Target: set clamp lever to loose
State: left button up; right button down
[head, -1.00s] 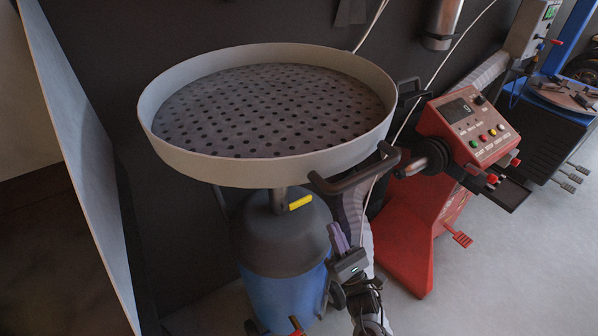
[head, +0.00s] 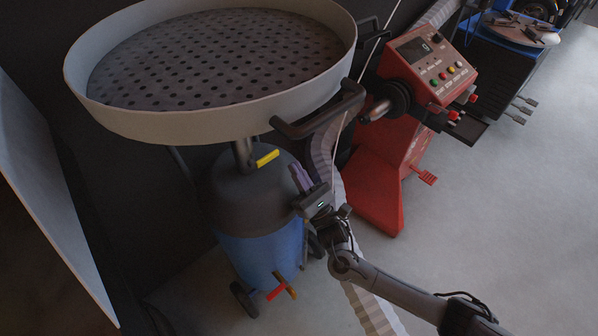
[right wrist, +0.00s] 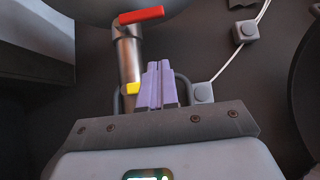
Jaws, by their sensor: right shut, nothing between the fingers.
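A yellow lever (head: 266,158), likely the clamp lever, sticks out to the right from the grey column (head: 243,155) under the round drain pan (head: 210,122). Its yellow part (right wrist: 133,88) also shows in the right wrist view, just left of the fingers and partly hidden by them. My right gripper (head: 300,178) is shut and empty, with its purple fingers together. It stands to the right of and a little below the yellow lever, apart from it in the head view. The fingers (right wrist: 157,84) point toward the column in the wrist view. My left gripper is out of view.
A red lever (right wrist: 141,15) sits higher on the metal pipe in the wrist view. The pan's black handle (head: 320,112) hangs above my gripper. A blue tank (head: 262,252) stands below, and a red machine (head: 385,165) is to the right. Floor at right is clear.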

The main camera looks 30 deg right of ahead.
jog(key=b+x, duration=0.2)
jog(key=x, duration=0.5)
jog(key=shift+w+r, duration=0.2)
jog(key=shift+w, duration=0.1)
notch_tip(320, 180, up, 4)
jog(key=shift+s+f+b, duration=0.1)
jog(key=shift+b, duration=0.45)
